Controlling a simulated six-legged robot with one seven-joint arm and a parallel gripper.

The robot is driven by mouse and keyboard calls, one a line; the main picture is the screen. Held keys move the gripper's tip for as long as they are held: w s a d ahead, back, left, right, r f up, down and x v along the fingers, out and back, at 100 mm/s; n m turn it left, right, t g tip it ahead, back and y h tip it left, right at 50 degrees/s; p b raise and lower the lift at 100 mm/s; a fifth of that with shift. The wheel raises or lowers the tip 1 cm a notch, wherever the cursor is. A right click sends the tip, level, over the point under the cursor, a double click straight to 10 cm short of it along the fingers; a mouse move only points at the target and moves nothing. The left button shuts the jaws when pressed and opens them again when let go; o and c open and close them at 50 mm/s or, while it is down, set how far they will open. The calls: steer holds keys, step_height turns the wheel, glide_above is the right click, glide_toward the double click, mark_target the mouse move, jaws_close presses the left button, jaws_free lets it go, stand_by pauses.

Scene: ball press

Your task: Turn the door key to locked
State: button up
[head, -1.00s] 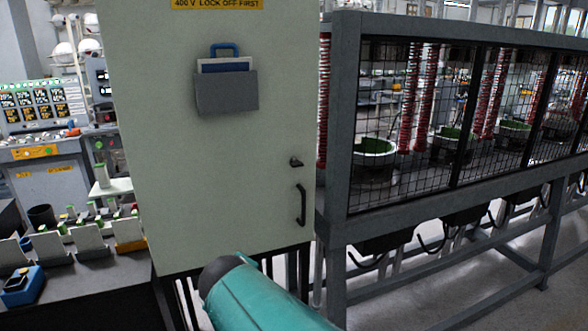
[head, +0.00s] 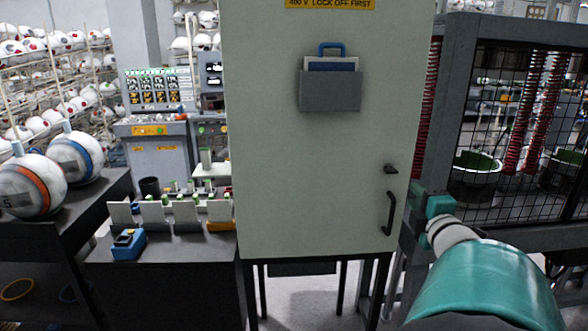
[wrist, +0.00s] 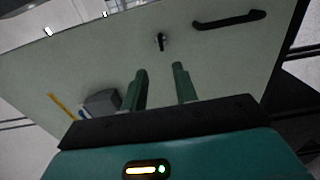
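The door key (head: 390,169) is a small dark piece on the right side of the pale cabinet door (head: 300,190), just above the black door handle (head: 389,213). In the wrist view the key (wrist: 160,41) lies beyond my gripper's fingertips, and the handle (wrist: 230,20) is to its upper right. My gripper (wrist: 161,68) has its two green fingers apart with nothing between them. It does not touch the key. In the head view my teal arm is at the lower right, beside the cabinet's right edge.
A grey document pocket (head: 330,92) hangs on the door; it also shows in the wrist view (wrist: 102,101). A caged press frame (head: 510,130) stands close on the right. A dark bench (head: 165,260) with a blue device (head: 128,244) and balls (head: 76,158) are at left.

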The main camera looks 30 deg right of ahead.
mark_target(392, 173)
steer(key=x, duration=1.3)
steer(key=shift+a, duration=0.1)
steer(key=shift+c, duration=0.2)
jaws_close()
